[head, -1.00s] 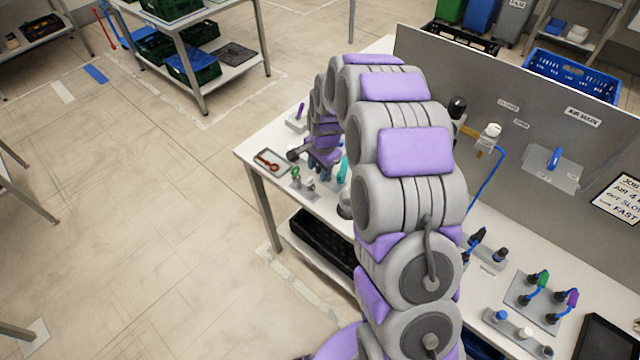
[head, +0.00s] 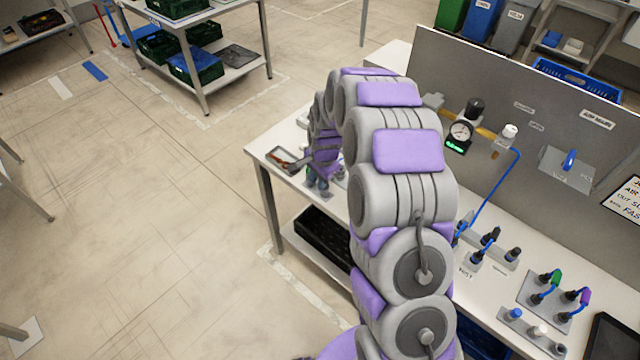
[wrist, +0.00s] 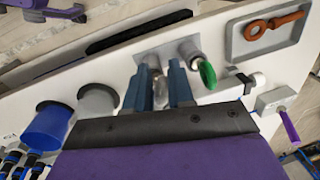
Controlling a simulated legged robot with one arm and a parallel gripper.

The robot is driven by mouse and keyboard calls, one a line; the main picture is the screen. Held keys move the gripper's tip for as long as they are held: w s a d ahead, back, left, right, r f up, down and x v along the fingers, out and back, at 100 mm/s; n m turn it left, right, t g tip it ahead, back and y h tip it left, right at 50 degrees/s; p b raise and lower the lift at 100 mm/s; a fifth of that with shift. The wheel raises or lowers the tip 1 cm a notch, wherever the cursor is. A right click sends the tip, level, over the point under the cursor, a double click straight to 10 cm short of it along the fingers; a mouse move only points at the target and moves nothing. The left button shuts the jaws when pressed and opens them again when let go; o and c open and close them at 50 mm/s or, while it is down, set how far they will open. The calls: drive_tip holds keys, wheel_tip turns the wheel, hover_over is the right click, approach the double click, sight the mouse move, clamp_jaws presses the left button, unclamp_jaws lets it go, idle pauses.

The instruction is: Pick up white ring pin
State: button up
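In the wrist view, the two blue fingers of my gripper (wrist: 160,88) point at a grey block (wrist: 187,46) with pegs on the bench. A whitish ring pin (wrist: 160,93) shows between the fingers, partly hidden by them. The fingers stand apart on either side of it, and I see no clear grip. In the head view, my arm hides most of this spot; the gripper is low over the far left end of the bench.
A tray (wrist: 233,42) with a reddish-brown tool (wrist: 272,23) lies right of the pegs. A white block (wrist: 272,99) with a purple handle (wrist: 289,126) is nearby. A blue cup (wrist: 45,130) and a grey cylinder (wrist: 98,101) are at left. A grey panel (head: 490,90) stands behind the bench (head: 262,150).

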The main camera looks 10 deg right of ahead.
drive_tip(key=shift+w+a, duration=0.1)
drive_tip(key=shift+w, duration=0.05)
clamp_jaws()
drive_tip(key=d, duration=0.2)
drive_tip(key=shift+d+r, duration=0.1)
drive_tip(key=shift+d, duration=0.2)
drive_tip(key=shift+w+d, duration=0.15)
drive_tip(key=shift+d, duration=0.15)
drive_tip(key=shift+a, duration=0.25)
drive_tip(key=shift+a+r, duration=0.1)
drive_tip(key=shift+r, duration=0.1)
drive_tip(key=r, duration=0.3)
drive_tip(key=r+p, duration=0.1)
drive_tip(key=r, duration=0.5)
drive_tip(key=shift+a+r+p, duration=0.25)
drive_tip(key=shift+p, duration=0.15)
drive_tip(key=shift+d, duration=0.15)
